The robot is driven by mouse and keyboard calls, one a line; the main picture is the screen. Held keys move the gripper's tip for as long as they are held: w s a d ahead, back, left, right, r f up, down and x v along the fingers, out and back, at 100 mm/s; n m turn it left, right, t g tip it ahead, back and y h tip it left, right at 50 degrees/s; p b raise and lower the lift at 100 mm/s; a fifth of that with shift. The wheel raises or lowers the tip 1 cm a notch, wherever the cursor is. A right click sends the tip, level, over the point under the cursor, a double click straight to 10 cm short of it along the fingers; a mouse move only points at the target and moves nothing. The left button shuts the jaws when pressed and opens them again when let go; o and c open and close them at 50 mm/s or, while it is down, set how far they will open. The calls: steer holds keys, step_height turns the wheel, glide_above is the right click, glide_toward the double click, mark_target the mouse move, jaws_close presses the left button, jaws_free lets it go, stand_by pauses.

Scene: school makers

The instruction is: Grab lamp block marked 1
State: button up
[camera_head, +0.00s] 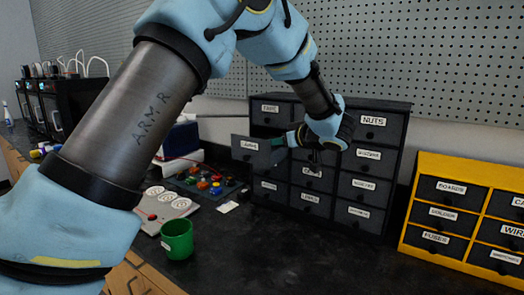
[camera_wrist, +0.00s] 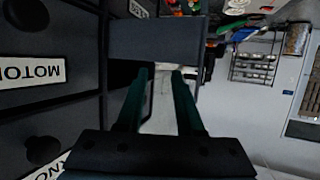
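No block marked 1 can be made out in either view. A black drawer cabinet (camera_head: 348,103) stands on the counter, and one upper-left drawer (camera_head: 240,152) is pulled out; its label is too small to read surely. My gripper (camera_head: 286,140) is in front of the cabinet, its green fingers pointing left toward that drawer's right side. In the wrist view the two fingers (camera_wrist: 160,74) are apart with nothing seen between them, and the dark drawer (camera_wrist: 155,40) lies across just beyond their tips. Whether they touch it I cannot tell. The drawer's contents are hidden.
A dark board with several coloured pieces (camera_head: 205,184) lies left of the cabinet. A green mug (camera_head: 177,240) and a pale panel with round dials (camera_head: 160,212) are nearer. A yellow drawer cabinet (camera_head: 462,169) stands right. The front counter (camera_head: 290,258) is clear.

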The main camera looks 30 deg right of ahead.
steer(key=p+x, duration=0.2)
steer(key=x, duration=0.3)
steer(key=shift+w, duration=0.2)
jaws_close()
